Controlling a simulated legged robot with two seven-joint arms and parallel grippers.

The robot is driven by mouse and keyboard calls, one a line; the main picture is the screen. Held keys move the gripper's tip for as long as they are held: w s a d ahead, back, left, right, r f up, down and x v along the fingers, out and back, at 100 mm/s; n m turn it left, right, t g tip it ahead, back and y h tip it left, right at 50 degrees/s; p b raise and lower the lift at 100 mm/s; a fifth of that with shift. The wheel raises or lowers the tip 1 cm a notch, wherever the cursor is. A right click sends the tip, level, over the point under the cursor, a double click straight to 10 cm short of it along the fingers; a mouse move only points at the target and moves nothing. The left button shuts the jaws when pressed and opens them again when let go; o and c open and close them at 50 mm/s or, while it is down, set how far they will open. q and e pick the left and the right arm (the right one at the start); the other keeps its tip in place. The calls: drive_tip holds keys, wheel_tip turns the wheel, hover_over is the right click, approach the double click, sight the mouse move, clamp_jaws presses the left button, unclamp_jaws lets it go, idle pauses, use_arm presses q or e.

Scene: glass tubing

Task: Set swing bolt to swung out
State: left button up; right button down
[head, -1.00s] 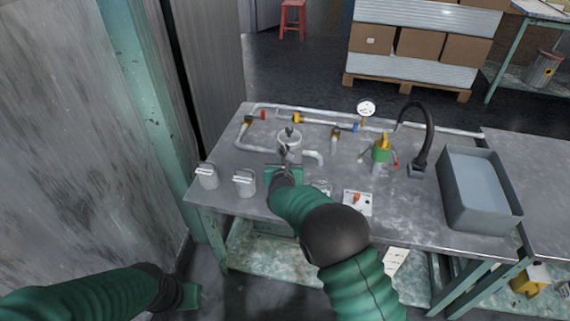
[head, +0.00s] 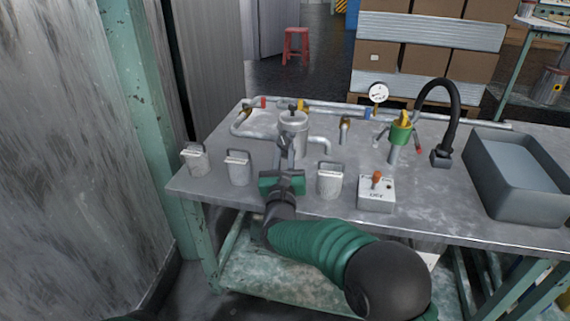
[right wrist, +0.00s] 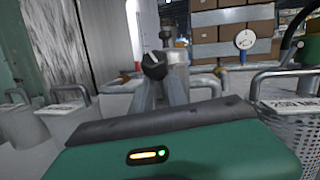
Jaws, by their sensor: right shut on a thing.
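A grey metal vessel (head: 295,125) stands upright near the back left of the bench, with a pipe elbow at its right side. The swing bolt, with its black knob (right wrist: 154,66), is at the vessel's near side; in the head view it is small and partly hidden by my fingers. My right gripper (head: 287,146) reaches in from the front, its fingers closed on the bolt just below the knob. In the right wrist view its two grey fingers (right wrist: 160,92) converge at the knob. The bolt's exact angle is hard to tell. My left gripper is out of view.
Several handled containers stand along the front edge, including one right of my gripper (head: 330,180). A switch box (head: 376,193), a green-and-yellow fitting (head: 400,135), a black hose (head: 447,110) and a grey bin (head: 515,180) lie further right. Pipes and a gauge (head: 378,92) line the back.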

drive_tip(key=shift+a+f, duration=0.1)
idle(0.3)
drive_tip(key=c, duration=1.5)
unclamp_jaws()
drive_tip(key=shift+s, duration=0.1)
drive_tip(key=shift+s, duration=0.25)
drive_tip(key=p+v, duration=0.5)
drive_tip(key=v, duration=1.1)
drive_tip(key=shift+a+f, duration=0.15)
drive_tip(key=shift+f, duration=0.1)
drive_tip(key=shift+c, duration=0.4)
